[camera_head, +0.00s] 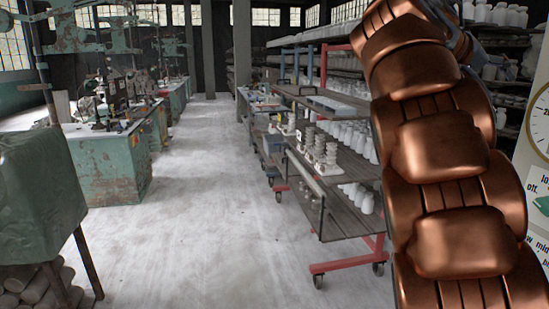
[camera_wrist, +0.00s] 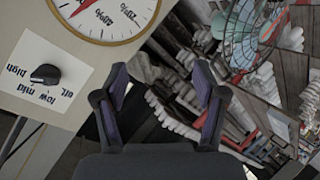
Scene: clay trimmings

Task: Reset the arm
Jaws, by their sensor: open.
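My gripper (camera_wrist: 162,85) shows in the wrist view with its two dark fingers spread apart and nothing between them. In the head view my copper-coloured arm rises along the right side, and a dark part near its top right may be the gripper, but it is mostly hidden behind the arm. Beyond the fingers in the wrist view lie shelves with pale pieces, seen at a tilt.
A pale panel (camera_wrist: 70,75) with a dial (camera_wrist: 105,15) and a black knob (camera_wrist: 45,75) is left of the fingers. A wheeled rack (camera_head: 345,208) of white pieces stands beside my arm. Green machine benches (camera_head: 105,165) stand left. The middle floor (camera_head: 200,220) is clear.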

